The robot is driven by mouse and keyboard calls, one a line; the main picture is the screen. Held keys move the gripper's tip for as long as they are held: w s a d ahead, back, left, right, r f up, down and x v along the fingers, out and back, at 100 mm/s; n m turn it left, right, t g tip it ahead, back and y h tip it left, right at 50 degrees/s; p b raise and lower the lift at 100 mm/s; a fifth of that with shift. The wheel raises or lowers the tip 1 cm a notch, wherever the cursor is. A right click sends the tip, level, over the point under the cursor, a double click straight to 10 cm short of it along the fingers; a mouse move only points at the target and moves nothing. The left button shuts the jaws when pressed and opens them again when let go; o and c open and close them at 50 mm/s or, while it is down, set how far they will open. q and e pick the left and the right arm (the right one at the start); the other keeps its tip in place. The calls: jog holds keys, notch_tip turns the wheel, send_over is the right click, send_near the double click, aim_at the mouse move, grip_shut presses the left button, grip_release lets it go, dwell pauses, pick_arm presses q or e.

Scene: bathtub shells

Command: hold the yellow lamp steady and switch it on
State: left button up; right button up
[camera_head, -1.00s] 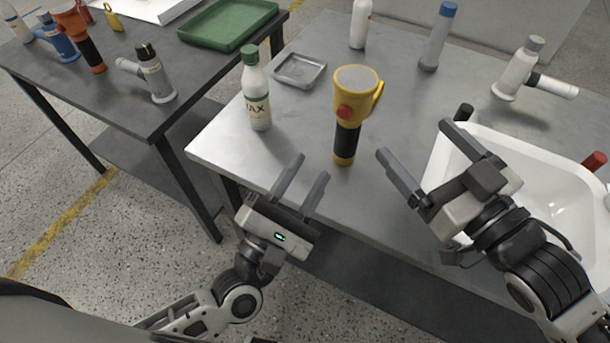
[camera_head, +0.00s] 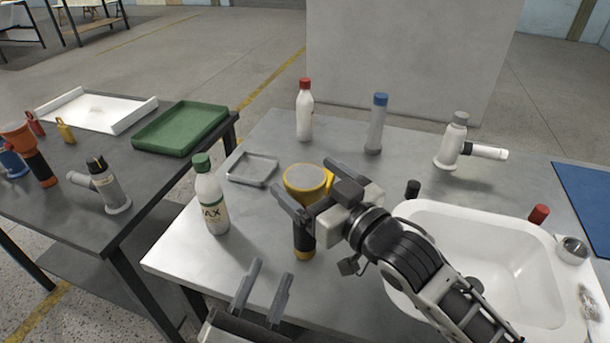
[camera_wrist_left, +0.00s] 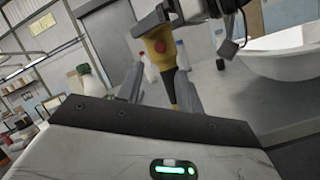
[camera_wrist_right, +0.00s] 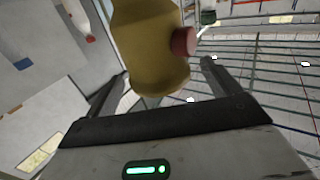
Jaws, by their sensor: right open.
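The yellow lamp (camera_head: 305,180) stands upright near the table's front edge, with a grey lens on top and a black handle with a yellow base below. My right gripper (camera_head: 303,176) is open at the lamp's head, its fingers on either side of it in the head view; contact is unclear. In the right wrist view the yellow head (camera_wrist_right: 147,50) and its red button (camera_wrist_right: 184,41) show between and beyond the open fingers. My left gripper (camera_head: 270,272) is open and empty, low in front of the table. The red button (camera_wrist_left: 160,47) also faces the left wrist view.
The green-capped bottle (camera_head: 211,200) stands left of the lamp, with a small metal tray (camera_head: 253,169) behind. A white basin (camera_head: 415,208) is right. A red-capped bottle (camera_head: 305,115), a blue-capped bottle (camera_head: 375,128) and a grey-white lamp (camera_head: 452,143) stand at the back.

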jog(key=shift+x, duration=0.8)
jog(key=c, duration=1.1)
pick_arm(q)
grip_shut()
pick_arm(e)
jog(key=shift+c, duration=0.3)
